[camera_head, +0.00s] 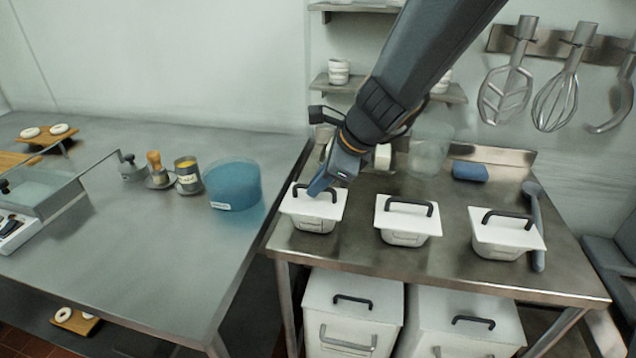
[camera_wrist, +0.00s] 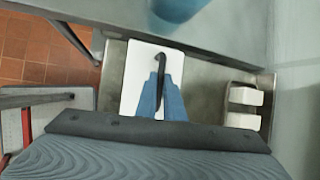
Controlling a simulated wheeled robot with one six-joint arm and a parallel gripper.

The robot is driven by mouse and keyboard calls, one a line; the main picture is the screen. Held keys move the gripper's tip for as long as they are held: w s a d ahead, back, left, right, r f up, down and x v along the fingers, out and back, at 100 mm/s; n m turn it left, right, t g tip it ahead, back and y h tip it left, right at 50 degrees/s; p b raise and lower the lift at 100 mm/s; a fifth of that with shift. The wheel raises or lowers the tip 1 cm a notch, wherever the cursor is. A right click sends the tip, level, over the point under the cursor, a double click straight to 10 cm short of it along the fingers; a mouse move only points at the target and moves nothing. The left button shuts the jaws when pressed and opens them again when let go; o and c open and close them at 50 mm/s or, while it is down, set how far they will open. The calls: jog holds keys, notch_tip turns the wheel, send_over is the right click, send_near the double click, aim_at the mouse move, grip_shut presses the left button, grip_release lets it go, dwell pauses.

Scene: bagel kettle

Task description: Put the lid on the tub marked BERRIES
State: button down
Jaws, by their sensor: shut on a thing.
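Three white tubs stand in a row on the steel table: a left tub (camera_head: 312,224), a middle tub (camera_head: 405,238) and a right tub (camera_head: 498,252). Their front labels are too small to read. My gripper (camera_head: 318,187) is at the left tub's white lid (camera_head: 330,206). In the wrist view, the blue fingers (camera_wrist: 160,103) are shut on the lid's dark handle (camera_wrist: 160,68). The lid lies over the left tub; I cannot tell whether it is fully seated. The middle lid (camera_head: 392,218) and right lid (camera_head: 485,232) sit on their tubs.
A blue round container (camera_head: 234,185) stands on the left counter, across a gap from the steel table. A blue cloth (camera_head: 470,171) and small white blocks (camera_wrist: 244,106) are at the back. A grey long-handled tool (camera_head: 537,225) lies at the right edge.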

jog(key=c, duration=1.8)
grip_release()
jog(key=shift+r, duration=0.15)
